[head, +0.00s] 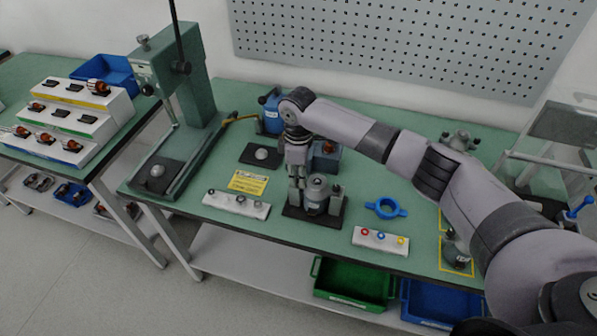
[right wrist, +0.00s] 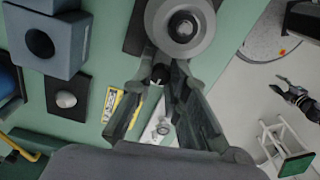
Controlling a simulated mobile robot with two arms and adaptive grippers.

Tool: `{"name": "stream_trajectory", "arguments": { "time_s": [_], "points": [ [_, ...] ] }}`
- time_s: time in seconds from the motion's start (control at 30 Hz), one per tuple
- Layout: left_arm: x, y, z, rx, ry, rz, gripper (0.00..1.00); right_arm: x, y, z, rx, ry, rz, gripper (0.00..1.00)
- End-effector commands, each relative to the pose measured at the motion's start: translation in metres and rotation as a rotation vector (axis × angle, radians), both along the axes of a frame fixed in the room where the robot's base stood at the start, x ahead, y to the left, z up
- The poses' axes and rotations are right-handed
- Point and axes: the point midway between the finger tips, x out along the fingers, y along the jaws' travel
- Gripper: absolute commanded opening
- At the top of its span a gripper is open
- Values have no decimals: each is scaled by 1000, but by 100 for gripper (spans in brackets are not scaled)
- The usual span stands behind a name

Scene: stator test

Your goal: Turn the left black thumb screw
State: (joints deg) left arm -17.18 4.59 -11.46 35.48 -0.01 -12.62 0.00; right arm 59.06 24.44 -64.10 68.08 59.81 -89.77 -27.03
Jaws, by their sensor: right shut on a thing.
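My right gripper (head: 296,198) points down at the left side of a dark fixture (head: 328,215) holding a grey round stator part (head: 316,190). In the right wrist view its fingers (right wrist: 160,95) are closed around the left black thumb screw (right wrist: 160,74), beside the round part (right wrist: 185,28). In the head view the fingers hide this screw. Another upright post (head: 337,192) stands on the fixture's right side. A dark gripper-like shape, probably my left gripper (right wrist: 285,87), shows small at the right of the wrist view; its jaw state is unclear.
A white strip with small knobs (head: 236,204) and a yellow label (head: 248,182) lie left of the fixture. A blue ring (head: 385,208) and a white block with coloured rings (head: 380,240) lie right. A green press (head: 190,90) stands left. Green table (head: 290,232) shows between them.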

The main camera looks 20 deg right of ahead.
Motion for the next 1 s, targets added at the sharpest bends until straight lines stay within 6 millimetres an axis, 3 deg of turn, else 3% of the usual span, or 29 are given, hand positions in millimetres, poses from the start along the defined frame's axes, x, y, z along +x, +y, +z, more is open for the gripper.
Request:
{"name": "stream_trajectory", "arguments": {
  "time_s": [0.6, 0.63, 0.7, 0.77, 1.0],
  "points": [
    [0, 0, 3, 0, 0, 0, 40, 1, 0, 1, 1, -2, 43, 0],
    [0, 0, 3, 0, 0, 0, 40, 1, 0, 1, 1, -2, 43, 16],
    [0, 0, 3, 0, 0, 0, 40, 1, 0, 1, 1, -2, 43, 20],
    [0, 0, 3, 0, -1, 0, 40, 0, 0, 1, 1, -1, 43, 24],
    [0, 1, 3, 1, 0, 0, 40, 0, 0, 0, 1, 0, 43, 24]
  ]
}}
